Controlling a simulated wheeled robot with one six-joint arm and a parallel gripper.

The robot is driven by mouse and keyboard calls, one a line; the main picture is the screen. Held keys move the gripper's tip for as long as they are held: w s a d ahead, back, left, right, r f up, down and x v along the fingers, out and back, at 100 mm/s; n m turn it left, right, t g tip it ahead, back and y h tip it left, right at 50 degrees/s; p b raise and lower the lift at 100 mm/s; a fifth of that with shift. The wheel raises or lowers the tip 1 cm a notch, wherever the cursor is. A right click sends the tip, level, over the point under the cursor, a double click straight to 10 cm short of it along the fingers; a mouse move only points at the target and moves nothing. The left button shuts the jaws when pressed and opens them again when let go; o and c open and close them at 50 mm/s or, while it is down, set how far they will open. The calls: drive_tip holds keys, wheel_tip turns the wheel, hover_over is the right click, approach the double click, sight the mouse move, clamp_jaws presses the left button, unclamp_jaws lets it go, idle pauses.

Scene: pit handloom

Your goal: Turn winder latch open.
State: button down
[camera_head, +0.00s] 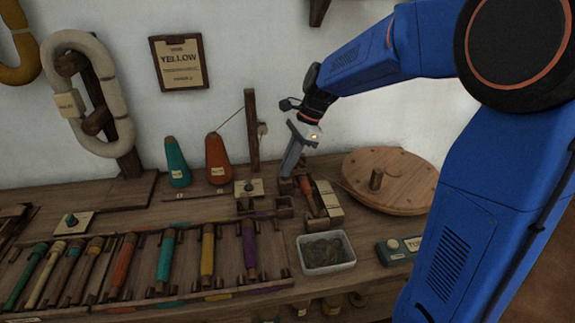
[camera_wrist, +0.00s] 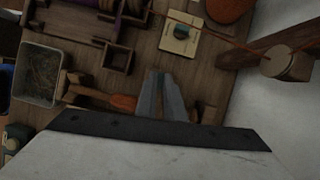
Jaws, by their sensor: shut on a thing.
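The bobbin winder (camera_head: 307,192) stands at the back of the bench, a wooden frame with an orange bobbin lying in it. The orange bobbin (camera_wrist: 123,103) also shows in the wrist view, just left of my fingers. My gripper (camera_head: 289,170) points down at the winder's far left end, and in the wrist view its fingers (camera_wrist: 163,80) are close together. It is shut on a small part there, which looks to be the winder latch. The fingers hide most of the latch, so its angle cannot be told.
A round wooden wheel (camera_head: 400,180) lies right of the winder. A white tray (camera_head: 326,266) of dark bits stands in front. An upright post (camera_head: 252,130) and an orange cone (camera_head: 218,160) stand to the left. A rack of colored bobbins (camera_head: 140,265) fills the front left.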

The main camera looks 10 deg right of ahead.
drive_tip(key=n, duration=0.2)
drive_tip(key=n+g, duration=0.1)
drive_tip(key=n, duration=0.1)
drive_tip(key=shift+w+g, duration=0.2)
drive_tip(key=shift+g, duration=0.1)
drive_tip(key=n, duration=0.2)
drive_tip(key=n+g+h, duration=0.1)
drive_tip(key=n, duration=0.2)
drive_tip(key=shift+w+a+g, duration=0.1)
drive_tip(key=shift+a+g, duration=0.1)
drive_tip(key=shift+g, duration=0.1)
drive_tip(key=n, duration=0.1)
drive_tip(key=n+h, duration=0.1)
drive_tip(key=n, duration=0.1)
drive_tip(key=shift+a+n+g+h, duration=0.1)
drive_tip(key=shift+n+g+h, duration=0.2)
drive_tip(key=shift+w+a+n+h, duration=0.1)
drive_tip(key=shift+n+h, duration=0.7)
drive_tip(key=shift+n, duration=1.1)
drive_tip(key=c, duration=1.9)
unclamp_jaws()
drive_tip(key=shift+o, duration=0.2)
